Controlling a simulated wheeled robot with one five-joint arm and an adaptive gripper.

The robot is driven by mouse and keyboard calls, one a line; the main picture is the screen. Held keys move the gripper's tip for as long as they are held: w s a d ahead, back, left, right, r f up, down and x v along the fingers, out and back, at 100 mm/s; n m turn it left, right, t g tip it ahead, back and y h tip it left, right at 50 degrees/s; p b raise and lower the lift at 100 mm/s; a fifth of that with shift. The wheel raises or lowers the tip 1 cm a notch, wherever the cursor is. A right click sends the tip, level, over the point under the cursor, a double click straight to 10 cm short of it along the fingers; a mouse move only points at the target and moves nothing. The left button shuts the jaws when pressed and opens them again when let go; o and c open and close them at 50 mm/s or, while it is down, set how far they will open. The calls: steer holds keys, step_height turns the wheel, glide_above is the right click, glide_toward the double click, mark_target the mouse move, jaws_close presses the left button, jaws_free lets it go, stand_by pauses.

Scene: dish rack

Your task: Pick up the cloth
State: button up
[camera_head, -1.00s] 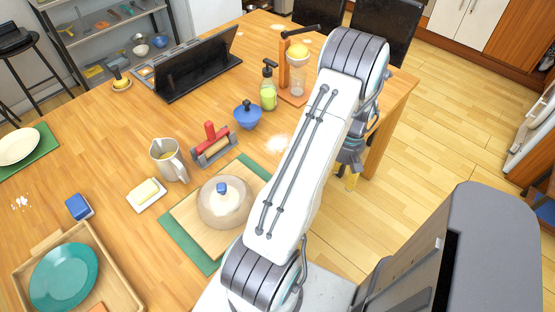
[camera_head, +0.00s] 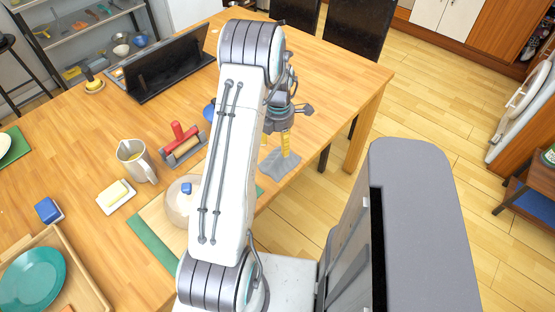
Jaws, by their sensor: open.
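A grey cloth (camera_head: 281,164) lies crumpled on the wooden table (camera_head: 335,88) near its right edge, just right of my arm. My gripper (camera_head: 278,147), with yellow fingers, points down right at the cloth's far side. It is open, with nothing seen between the fingers. One finger is partly hidden by my arm, and I cannot tell whether the fingertips touch the cloth.
A glass-domed board (camera_head: 160,217) stands left of my arm, beside a jug (camera_head: 134,158), a butter dish (camera_head: 116,196) and a red-handled roller in a holder (camera_head: 184,142). A black tablet-like stand (camera_head: 170,73) is at the back. The table's far right is clear.

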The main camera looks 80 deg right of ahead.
mark_target(278, 155)
steer(key=n, duration=0.4)
steer(key=shift+d+f+n, duration=0.1)
steer(key=shift+n, duration=0.2)
steer(key=shift+w+d+f+p, duration=0.15)
steer(key=shift+f+p, duration=0.3)
steer(key=shift+f, duration=1.35)
steer(key=shift+s+d+f+p, duration=0.1)
steer(key=shift+f+p, duration=0.3)
steer(key=shift+f, duration=1.4)
steer(key=c, duration=1.2)
